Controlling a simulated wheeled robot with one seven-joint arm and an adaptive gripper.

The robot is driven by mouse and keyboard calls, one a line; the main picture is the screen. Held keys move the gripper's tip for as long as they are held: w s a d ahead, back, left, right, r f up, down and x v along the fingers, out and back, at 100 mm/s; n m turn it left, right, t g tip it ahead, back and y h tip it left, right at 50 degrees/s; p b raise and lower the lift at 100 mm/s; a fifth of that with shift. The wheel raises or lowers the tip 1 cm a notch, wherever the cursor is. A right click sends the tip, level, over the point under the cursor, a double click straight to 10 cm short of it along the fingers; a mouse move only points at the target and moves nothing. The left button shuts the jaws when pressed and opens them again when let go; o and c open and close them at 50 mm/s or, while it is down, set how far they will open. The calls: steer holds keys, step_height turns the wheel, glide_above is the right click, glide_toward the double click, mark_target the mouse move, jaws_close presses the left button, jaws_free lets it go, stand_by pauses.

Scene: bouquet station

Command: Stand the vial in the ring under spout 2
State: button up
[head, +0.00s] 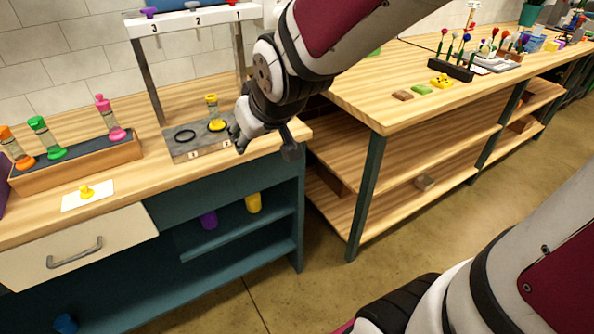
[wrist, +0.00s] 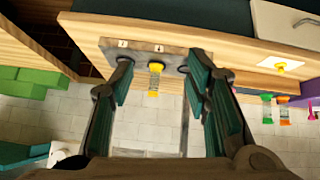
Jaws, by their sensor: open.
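The clear vial with a yellow cap and yellow base (head: 212,105) stands upright at the middle position of the grey base plate (head: 181,152), below the sign numbered 2. Its base appears to sit in the middle ring, though the exact seating is too small to tell. The wrist view also shows the vial (wrist: 155,82), in the gap between my two fingers. My gripper (head: 238,138) is open and empty, just right of the vial in the head view. An empty dark ring (head: 185,136) lies to its left; the right end of the plate is hidden by my gripper.
A dispenser frame (head: 150,85) with spouts rises behind the plate. A wooden rack (head: 80,169) at left holds orange, green and pink vials. A white card (head: 87,195) with a yellow piece lies in front. Another workbench (head: 440,100) stands at right.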

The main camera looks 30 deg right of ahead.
steer(key=s+r+m+g, duration=0.1)
steer(key=s+g, duration=0.4)
steer(key=s, duration=1.8)
steer(key=shift+d+r, duration=0.2)
steer(key=shift+r, duration=0.45)
steer(key=shift+w, duration=0.1)
steer(key=shift+t, duration=0.4)
step_height(320, 180, up, 5)
steer(key=p, duration=0.3)
steer(key=shift+f+p, duration=0.15)
steer(key=shift+p, duration=0.15)
steer(key=shift+o, duration=0.2)
